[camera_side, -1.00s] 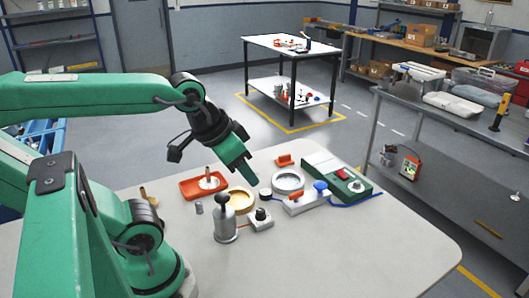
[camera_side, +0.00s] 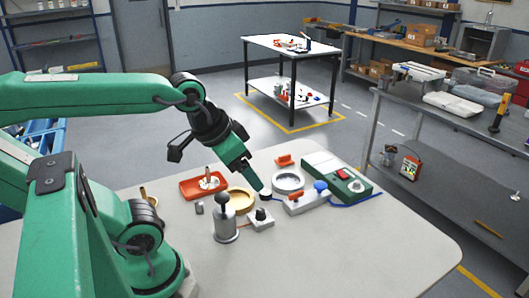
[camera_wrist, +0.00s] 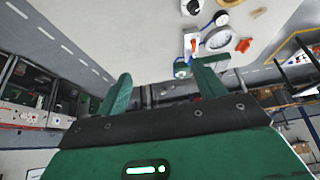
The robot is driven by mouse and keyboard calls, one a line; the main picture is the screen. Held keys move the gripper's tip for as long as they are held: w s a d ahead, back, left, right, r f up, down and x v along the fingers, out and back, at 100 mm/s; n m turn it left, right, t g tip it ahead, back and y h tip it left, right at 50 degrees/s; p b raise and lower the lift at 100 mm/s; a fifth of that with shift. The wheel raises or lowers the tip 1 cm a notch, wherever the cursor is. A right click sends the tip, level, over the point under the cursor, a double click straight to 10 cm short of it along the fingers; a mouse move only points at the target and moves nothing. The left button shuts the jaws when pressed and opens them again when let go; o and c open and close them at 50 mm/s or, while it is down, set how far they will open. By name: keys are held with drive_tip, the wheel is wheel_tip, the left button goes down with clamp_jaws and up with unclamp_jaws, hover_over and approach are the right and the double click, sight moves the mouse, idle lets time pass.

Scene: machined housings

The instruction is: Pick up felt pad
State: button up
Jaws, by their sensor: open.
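A small dark round disc (camera_side: 265,194), which looks like the felt pad, lies on the pale table between a brass ring and a white ring. It also shows in the wrist view (camera_wrist: 221,18) near the top edge. My gripper (camera_side: 258,187) points down at a slant, its tip just above and left of the disc in the side view. In the wrist view my gripper (camera_wrist: 163,80) has its two green fingers wide apart with nothing between them. The disc is beyond the fingers there. I cannot tell the height gap.
The brass ring (camera_side: 240,200) and white ring (camera_side: 288,180) flank the disc closely. A white block with a red lever (camera_side: 302,202), a knobbed grey block (camera_side: 261,219), an orange tray (camera_side: 196,187) and a green box (camera_side: 336,180) stand around. The table's front right is clear.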

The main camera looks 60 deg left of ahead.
drive_tip(key=w+a+r+g, duration=0.1)
drive_tip(key=w+a+r, duration=0.3)
drive_tip(key=w, duration=0.6)
drive_tip(key=m+g, duration=0.1)
drive_tip(key=g, duration=0.4)
hover_over(280, 156)
drive_tip(key=f, duration=2)
drive_tip(key=shift+w+f, duration=0.2)
drive_tip(key=shift+f, duration=1.4)
drive_tip(key=shift+s+f, duration=0.15)
drive_tip(key=shift+f, duration=2.45)
